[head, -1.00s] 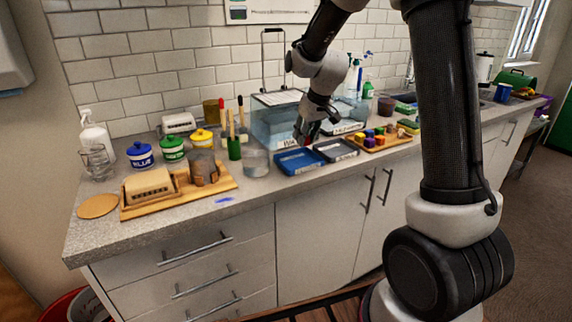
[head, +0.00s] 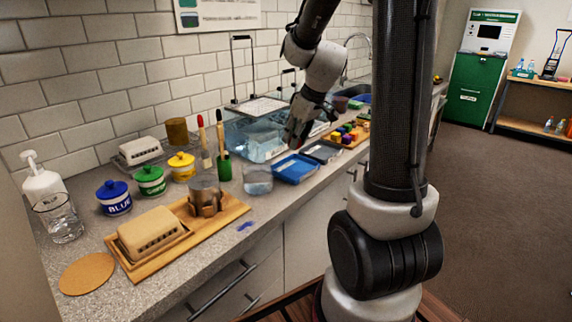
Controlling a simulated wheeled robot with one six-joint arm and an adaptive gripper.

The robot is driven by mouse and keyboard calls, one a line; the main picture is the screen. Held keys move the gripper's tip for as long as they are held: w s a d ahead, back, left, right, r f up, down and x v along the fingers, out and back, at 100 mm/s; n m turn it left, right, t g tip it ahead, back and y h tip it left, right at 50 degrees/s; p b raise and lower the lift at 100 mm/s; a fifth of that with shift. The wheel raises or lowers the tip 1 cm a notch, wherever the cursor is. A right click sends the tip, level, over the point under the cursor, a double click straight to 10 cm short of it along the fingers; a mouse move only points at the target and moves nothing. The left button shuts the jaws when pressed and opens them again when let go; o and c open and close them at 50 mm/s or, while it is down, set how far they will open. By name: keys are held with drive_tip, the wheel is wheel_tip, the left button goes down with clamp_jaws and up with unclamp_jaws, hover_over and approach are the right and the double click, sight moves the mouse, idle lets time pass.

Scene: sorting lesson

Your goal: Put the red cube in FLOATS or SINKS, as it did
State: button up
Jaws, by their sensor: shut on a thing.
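The blue tray and a dark grey tray (head: 322,151) lie side by side at the counter's front edge. Both look empty, and I cannot read any FLOATS or SINKS label on them.
A board of coloured cubes (head: 347,134) lies right of the grey tray. A glass of water (head: 258,180) and a green brush pot (head: 222,168) stand left of the blue tray. Lidded paint pots stand further left.

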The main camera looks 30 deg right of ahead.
wheel_tip(320, 180, down, 8)
drive_tip(key=shift+r, duration=0.2)
drive_tip(key=o, duration=0.9)
drive_tip(key=shift+f, duration=0.15)
drive_tip(key=v, duration=1.2)
drive_tip(key=s+a+r+m, duration=0.1)
drive_tip(key=s+a+r, duration=0.1)
drive_tip(key=s, duration=0.4)
drive_tip(key=s+a+r+m+h, duration=0.1)
drive_tip(key=s+a+r, duration=0.1)
drive_tip(key=s, duration=0.4)
drive_tip(key=s+a+r+m, duration=0.2)
drive_tip(key=s, duration=0.5)
drive_tip(key=shift+a+h, duration=0.3)
